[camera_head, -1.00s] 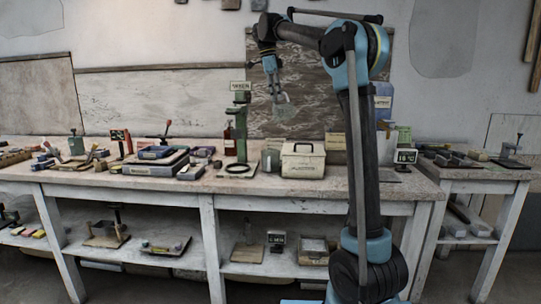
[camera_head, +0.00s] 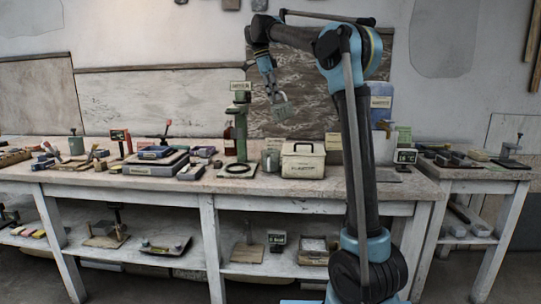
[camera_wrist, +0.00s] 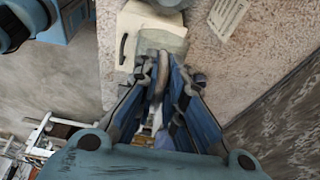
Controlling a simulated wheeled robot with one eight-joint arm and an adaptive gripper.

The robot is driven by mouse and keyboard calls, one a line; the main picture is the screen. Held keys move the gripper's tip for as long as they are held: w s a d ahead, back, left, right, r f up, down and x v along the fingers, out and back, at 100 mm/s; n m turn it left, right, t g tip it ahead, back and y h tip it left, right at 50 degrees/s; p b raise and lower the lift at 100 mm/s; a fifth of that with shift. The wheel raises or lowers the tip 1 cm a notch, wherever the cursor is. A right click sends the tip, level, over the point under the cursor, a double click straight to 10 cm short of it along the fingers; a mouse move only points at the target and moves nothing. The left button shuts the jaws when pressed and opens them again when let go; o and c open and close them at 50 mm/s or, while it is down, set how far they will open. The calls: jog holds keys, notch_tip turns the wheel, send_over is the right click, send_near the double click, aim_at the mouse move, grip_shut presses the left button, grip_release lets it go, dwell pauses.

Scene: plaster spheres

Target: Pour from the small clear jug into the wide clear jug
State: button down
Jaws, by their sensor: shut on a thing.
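My gripper (camera_head: 273,90) is shut on the small clear jug (camera_head: 281,112) and holds it tilted in the air above the workbench. In the wrist view the jug (camera_wrist: 163,41) shows as a greyish see-through shape just beyond my fingertips (camera_wrist: 162,75). A greyish clear vessel (camera_head: 270,160), which looks like the wide clear jug, stands on the bench just left of the cream box, below the held jug. I cannot make out what either jug holds.
The cream box (camera_head: 303,161) with a dark handle stands right of the vessel. A green stand (camera_head: 241,130) and red bottle (camera_head: 229,140) are to the left. The bench (camera_head: 215,182) has a narrow clear front strip. A dark patterned board (camera_head: 310,85) is behind.

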jog(key=shift+d+y, duration=1)
jog(key=shift+d, duration=0.15)
jog(key=d+y, duration=0.4)
jog(key=shift+f, duration=0.15)
jog(key=shift+d+r+y, duration=0.25)
jog(key=shift+d+y, duration=0.35)
jog(key=shift+y, duration=0.2)
jog(key=shift+d+r+y, duration=0.2)
jog(key=shift+d+y, duration=0.35)
jog(key=shift+y, duration=0.25)
jog(key=shift+s+d+y, duration=0.1)
jog(key=shift+d+y, duration=0.5)
jog(key=shift+y, duration=1.35)
jog(key=shift+w+d+y, duration=0.1)
jog(key=shift+d+y, duration=0.55)
jog(key=shift+y, duration=1.25)
jog(key=shift+s+d+y, duration=0.1)
jog(key=shift+d+y, duration=0.5)
jog(key=shift+y, duration=1.35)
